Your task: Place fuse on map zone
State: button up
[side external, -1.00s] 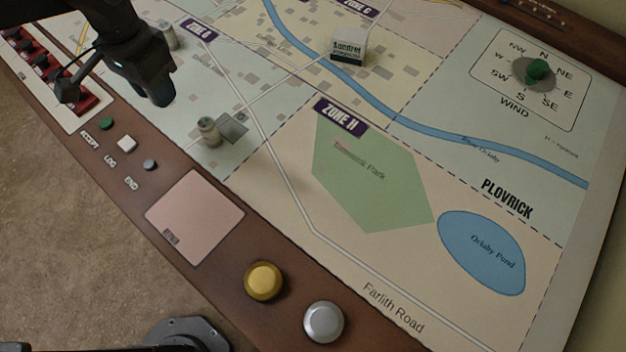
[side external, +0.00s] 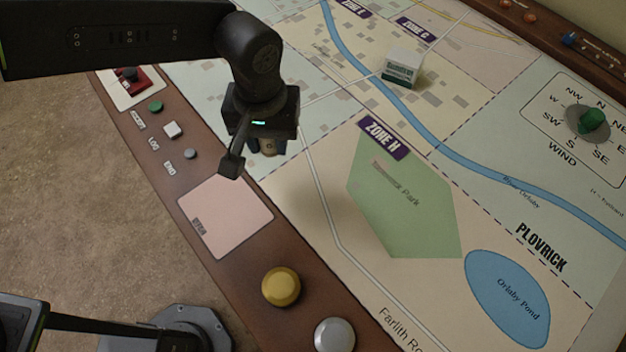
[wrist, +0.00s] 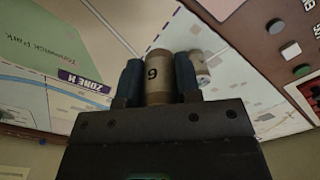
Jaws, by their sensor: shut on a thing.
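My gripper (side external: 267,148) hangs over the map, left of the purple ZONE H label (side external: 384,138). Its blue fingers are shut on a beige cylindrical fuse (wrist: 158,80), marked with a digit that looks like 6 or 9 in the wrist view. Zone H has a green park (side external: 405,205).
A small white-and-green block (side external: 402,68) stands on the map at the back. A pink pad (side external: 226,216), a yellow button (side external: 281,287), a silver button (side external: 334,335) and small buttons line the wooden edge. A green wind knob (side external: 592,119) is at right. Zone H is clear.

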send_over(307, 191)
notch_tip(307, 191, down, 4)
jog(key=shift+r, duration=0.1)
jog(key=shift+d+f, duration=0.1)
jog(key=shift+f, duration=1.95)
jog(key=shift+f, duration=0.15)
jog(key=o, duration=0.9)
jog(key=shift+o, duration=0.2)
notch_tip(307, 191, up, 12)
